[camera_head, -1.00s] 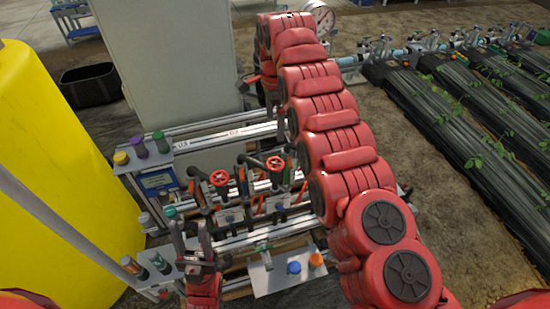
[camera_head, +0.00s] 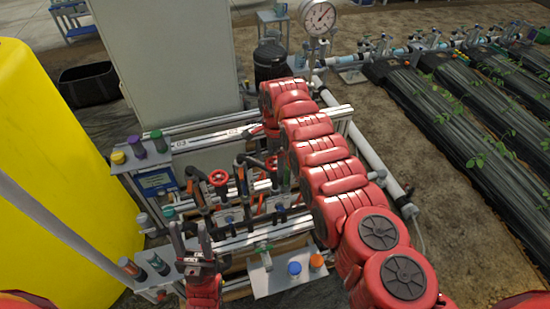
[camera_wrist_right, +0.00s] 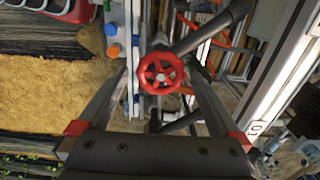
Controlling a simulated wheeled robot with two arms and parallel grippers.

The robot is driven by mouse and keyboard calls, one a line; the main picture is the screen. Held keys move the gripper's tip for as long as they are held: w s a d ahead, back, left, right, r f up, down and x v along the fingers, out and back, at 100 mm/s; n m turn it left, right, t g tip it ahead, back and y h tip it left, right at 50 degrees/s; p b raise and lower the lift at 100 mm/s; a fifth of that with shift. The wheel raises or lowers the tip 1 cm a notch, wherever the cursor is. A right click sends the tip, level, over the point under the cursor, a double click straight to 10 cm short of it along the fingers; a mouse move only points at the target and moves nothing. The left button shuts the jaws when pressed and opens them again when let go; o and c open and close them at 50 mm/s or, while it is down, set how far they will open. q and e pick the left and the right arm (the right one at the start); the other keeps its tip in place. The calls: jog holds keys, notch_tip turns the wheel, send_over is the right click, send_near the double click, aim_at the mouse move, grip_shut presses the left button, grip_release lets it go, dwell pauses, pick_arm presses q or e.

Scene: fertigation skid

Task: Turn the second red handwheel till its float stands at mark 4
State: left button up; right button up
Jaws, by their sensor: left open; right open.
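One red handwheel (camera_head: 218,178) shows on the pipe rack in the head view. Another stood to its right earlier; its place is now hidden by my right arm and gripper. The right wrist view shows a red spoked handwheel (camera_wrist_right: 161,73) between the fingertips of my right gripper (camera_wrist_right: 164,80). That gripper is open, one finger on each side of the wheel; I cannot tell whether they touch it. My left gripper (camera_head: 190,229) is open and empty, pointing up in front of the rack's left part. The floats and their marks are too small to read.
A plate with a blue cap (camera_head: 294,268) and an orange cap (camera_head: 316,261) sits at the rack's front. Bottles (camera_head: 137,147) stand on a left shelf. A yellow tank (camera_head: 50,170) is at left, a grey cabinet (camera_head: 170,60) behind. A pressure gauge (camera_head: 319,17) stands at the back.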

jog(key=c, duration=1.3)
